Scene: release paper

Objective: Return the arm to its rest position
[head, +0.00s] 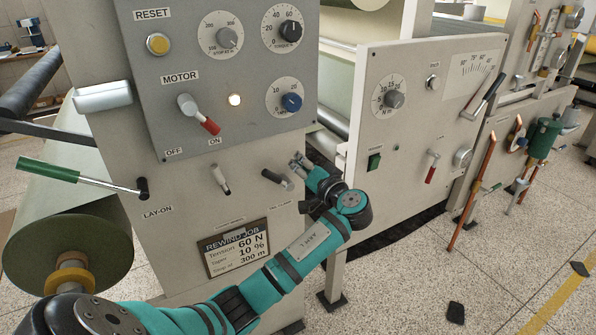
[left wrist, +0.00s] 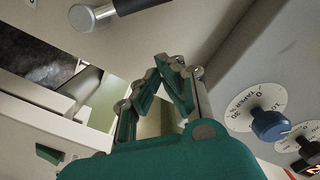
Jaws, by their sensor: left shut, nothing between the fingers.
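My left arm is teal and comes in from the bottom left of the head view. Its gripper (head: 300,162) is in front of the lower edge of the grey control panel (head: 245,85), just beside a short dark-handled lever (head: 277,179). The gripper is shut and empty. In the left wrist view its fingers (left wrist: 172,62) come together at the tips, with nothing between them. A metal lever with a black grip (left wrist: 115,12) shows above them, apart from the fingers. My right gripper is in neither view.
The panel carries a red-tipped motor lever (head: 200,115) pointing to ON, a lit lamp (head: 235,100) and a blue knob (head: 291,102). A green-handled lever (head: 60,173) sticks out at the left above a large roll (head: 85,240). Speckled floor (head: 400,285) is open at the lower right.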

